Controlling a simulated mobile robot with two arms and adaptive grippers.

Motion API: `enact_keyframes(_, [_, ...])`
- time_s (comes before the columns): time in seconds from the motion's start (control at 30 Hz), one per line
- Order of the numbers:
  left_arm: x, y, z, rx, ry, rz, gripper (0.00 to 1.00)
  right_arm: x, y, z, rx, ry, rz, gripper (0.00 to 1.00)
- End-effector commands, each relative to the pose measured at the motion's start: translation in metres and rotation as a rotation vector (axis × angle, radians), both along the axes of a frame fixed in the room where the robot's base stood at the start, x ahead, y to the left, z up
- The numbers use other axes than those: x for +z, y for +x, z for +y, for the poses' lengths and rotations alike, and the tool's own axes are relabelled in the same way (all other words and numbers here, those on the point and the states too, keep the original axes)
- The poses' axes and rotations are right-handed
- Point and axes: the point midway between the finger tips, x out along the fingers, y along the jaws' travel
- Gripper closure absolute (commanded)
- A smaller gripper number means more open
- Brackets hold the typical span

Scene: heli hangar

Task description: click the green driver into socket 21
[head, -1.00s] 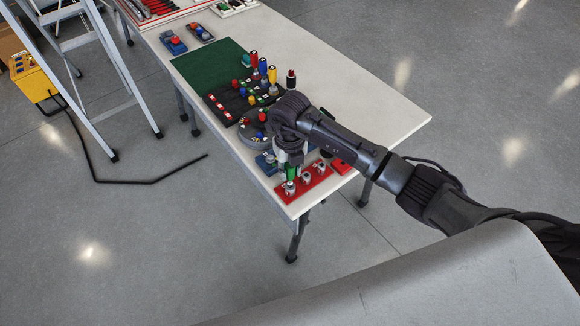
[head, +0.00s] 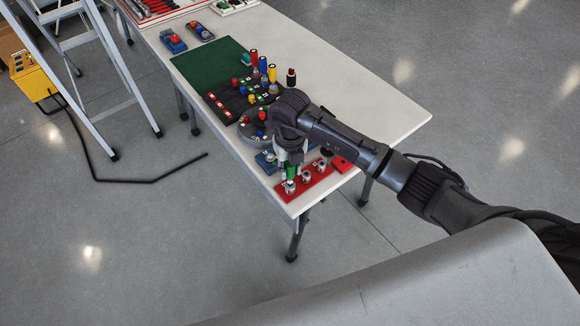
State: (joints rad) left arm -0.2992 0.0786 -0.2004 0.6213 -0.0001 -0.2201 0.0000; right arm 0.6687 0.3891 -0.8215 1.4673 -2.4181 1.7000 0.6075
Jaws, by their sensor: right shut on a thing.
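My right gripper (head: 290,160) points down over the near end of the table. It is shut on the green driver (head: 292,172), which stands about upright below the jaws. The driver's lower end is at the leftmost silver socket (head: 289,187) on the red socket board (head: 316,187). I cannot tell whether the driver sits in the socket or just above it. More silver sockets stand to the right on the same board. Socket numbers are too small to read. My left gripper is not in view.
A blue board (head: 266,163) and a round grey turntable (head: 252,134) lie just behind the red board. Upright red, blue and yellow-handled drivers (head: 272,74) stand near a black rack. A green mat (head: 210,62) lies farther back. The table's right side (head: 370,95) is clear.

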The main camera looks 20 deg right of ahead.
Motion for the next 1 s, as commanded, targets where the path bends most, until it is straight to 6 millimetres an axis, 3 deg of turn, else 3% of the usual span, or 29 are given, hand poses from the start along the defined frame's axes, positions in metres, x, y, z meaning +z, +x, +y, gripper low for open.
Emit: enact_keyframes(1.0, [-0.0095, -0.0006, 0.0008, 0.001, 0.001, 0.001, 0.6, -0.0066, -0.0003, -0.0003, 0.0, 0.0, 0.0, 1.0])
